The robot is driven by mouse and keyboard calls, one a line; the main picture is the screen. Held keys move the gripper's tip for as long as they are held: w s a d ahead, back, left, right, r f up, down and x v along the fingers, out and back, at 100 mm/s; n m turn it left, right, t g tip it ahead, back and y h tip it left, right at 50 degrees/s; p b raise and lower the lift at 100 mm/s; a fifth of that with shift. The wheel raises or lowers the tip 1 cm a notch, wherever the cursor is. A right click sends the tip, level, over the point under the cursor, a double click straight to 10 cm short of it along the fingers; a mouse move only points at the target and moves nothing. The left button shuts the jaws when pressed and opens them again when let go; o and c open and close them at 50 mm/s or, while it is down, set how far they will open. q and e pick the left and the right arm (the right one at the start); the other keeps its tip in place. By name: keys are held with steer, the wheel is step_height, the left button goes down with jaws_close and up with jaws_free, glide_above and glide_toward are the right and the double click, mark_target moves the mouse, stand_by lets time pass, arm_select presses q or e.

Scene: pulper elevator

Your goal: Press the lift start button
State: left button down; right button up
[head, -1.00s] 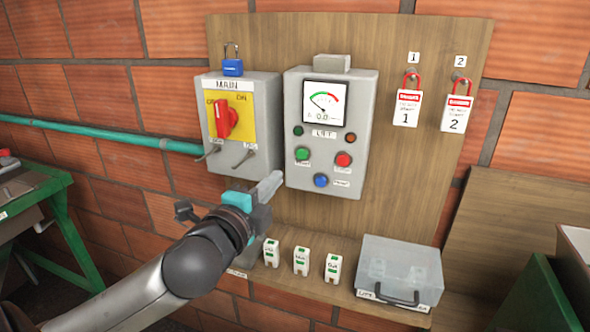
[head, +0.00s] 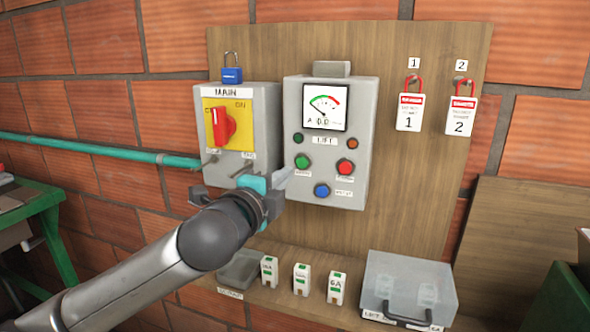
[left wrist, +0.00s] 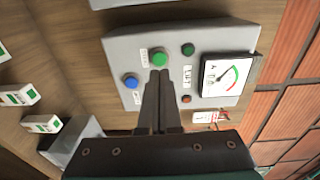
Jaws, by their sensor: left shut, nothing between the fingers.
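The grey LIFT box (head: 365,100) hangs on the wooden board. It carries a green button (head: 302,161), a red button (head: 345,167) and a blue button (head: 321,190). My left gripper (head: 284,178) is shut and empty, at the box's lower left, below and left of the green button in the head view. In the left wrist view the shut fingertips (left wrist: 161,74) point just below the green button (left wrist: 160,58); I cannot tell whether they touch the panel. The blue button (left wrist: 131,82) is beside them and the red button is hidden behind the fingers. My right gripper is out of view.
The MAIN box (head: 265,115) with a red switch (head: 222,125) stands close left of the fingers. A shelf below holds several white modules (head: 302,279) and a clear case (head: 410,285). Two tags (head: 410,112) hang at right.

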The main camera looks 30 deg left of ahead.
mark_target(301, 162)
arm_select(q)
steer(key=shift+w+a+f+p, duration=0.15)
steer(key=shift+w+a, duration=0.1)
steer(key=shift+w, duration=1.15)
steer(key=shift+w+a+p, duration=0.15)
steer(key=shift+w+a, duration=0.1)
steer(key=shift+w, duration=1.1)
